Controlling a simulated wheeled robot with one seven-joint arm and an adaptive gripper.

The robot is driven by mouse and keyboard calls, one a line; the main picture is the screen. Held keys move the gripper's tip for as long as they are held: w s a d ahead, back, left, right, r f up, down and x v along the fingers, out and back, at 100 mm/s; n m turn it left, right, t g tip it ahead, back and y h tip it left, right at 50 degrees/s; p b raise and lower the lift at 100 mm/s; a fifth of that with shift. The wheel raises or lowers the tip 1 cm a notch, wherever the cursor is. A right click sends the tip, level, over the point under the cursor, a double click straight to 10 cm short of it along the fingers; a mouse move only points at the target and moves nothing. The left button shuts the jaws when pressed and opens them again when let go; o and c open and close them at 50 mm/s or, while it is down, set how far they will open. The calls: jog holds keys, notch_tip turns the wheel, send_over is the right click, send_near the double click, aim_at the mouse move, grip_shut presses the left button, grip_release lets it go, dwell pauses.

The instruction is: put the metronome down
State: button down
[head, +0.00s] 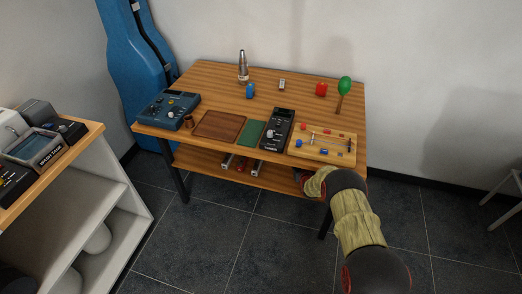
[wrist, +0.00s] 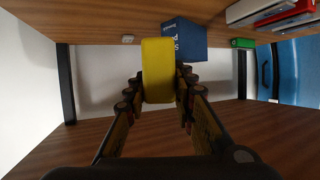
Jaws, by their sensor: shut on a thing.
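In the wrist view, which looks upside down, my gripper (wrist: 160,92) is shut on a yellow block-like thing (wrist: 158,70), which I take to be the metronome. It is held between the fingertips inside the space under the tabletop. The lower shelf (wrist: 85,20) shows along the top of the wrist view. The metronome's end overlaps the shelf's far edge in the picture; I cannot tell whether it touches the shelf. In the head view the tabletop hides my gripper and the metronome.
A blue box (wrist: 190,38) stands on the shelf close behind the metronome. Red and white flat boxes (wrist: 285,15), a green item (wrist: 243,43) and a small pale item (wrist: 127,38) are also there. The tabletop (head: 215,85) above holds several instruments. A blue case (head: 140,65) leans behind.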

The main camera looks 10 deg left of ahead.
jog(key=w+a+f+b, duration=0.1)
jog(key=f, duration=0.2)
jog(key=w+a+f+b, duration=0.1)
jog(key=f+b, duration=0.1)
jog(key=f, duration=0.2)
jog(key=w+a+f+b, duration=0.1)
jog(key=f, duration=0.3)
jog(key=shift+a+b, duration=0.15)
jog(key=shift+b, duration=0.15)
jog(key=shift+s+f, duration=0.1)
jog(key=shift+f, duration=0.1)
jog(key=c, duration=1.6)
grip_release()
jog(key=shift+o, duration=0.5)
jog(key=shift+r, duration=0.1)
jog(key=p+v, duration=0.4)
jog(key=v, duration=0.7)
jog(key=shift+r+p, duration=0.1)
jog(key=shift+p, duration=0.3)
jog(key=shift+s+d+r, duration=0.1)
jog(key=shift+s+d, duration=0.2)
jog(key=shift+s, duration=0.15)
